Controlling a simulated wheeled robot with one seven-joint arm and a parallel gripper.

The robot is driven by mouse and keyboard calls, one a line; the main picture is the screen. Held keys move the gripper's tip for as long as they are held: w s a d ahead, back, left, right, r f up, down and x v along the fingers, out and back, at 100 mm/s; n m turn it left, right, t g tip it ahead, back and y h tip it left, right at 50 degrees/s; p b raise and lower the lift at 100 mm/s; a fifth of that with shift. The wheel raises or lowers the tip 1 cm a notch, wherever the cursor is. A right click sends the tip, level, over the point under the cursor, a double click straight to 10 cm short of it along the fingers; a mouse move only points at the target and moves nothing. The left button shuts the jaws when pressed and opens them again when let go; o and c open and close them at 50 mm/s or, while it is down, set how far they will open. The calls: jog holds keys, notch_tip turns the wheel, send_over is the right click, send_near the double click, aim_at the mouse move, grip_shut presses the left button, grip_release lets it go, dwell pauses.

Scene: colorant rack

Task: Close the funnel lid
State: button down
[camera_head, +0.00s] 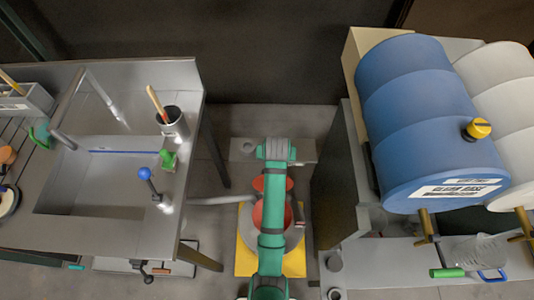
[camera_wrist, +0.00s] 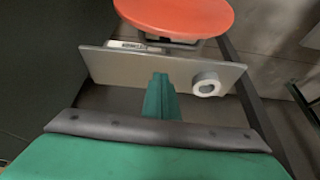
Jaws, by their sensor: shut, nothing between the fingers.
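An orange-red funnel (camera_head: 258,214) stands on a yellow base (camera_head: 244,262) at the centre of the head view, partly covered by my green arm. A smaller orange-red round piece (camera_head: 259,184), which looks like its lid, shows just beyond it. The wrist view shows an orange disc (camera_wrist: 175,14) at the top, likely the lid, cut off by the frame edge. My gripper (camera_wrist: 160,80) is shut and empty, and appears below the disc in that picture, in front of a grey plate. In the head view the fingertips are hidden by my arm.
The grey plate (camera_wrist: 115,68) carries a white ring-shaped piece (camera_wrist: 206,84). A sink counter (camera_head: 160,215) stands to the left. A blue drum (camera_head: 415,110) and a white drum (camera_head: 500,80) lie on a rack to the right. Floor shows between them.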

jog(key=shift+s+a+f, duration=0.35)
jog(key=shift+s+f, duration=0.15)
jog(key=shift+s, duration=0.25)
jog(key=shift+s+a+f, duration=0.3)
jog(key=shift+s+f, duration=0.15)
jog(key=shift+s, duration=0.3)
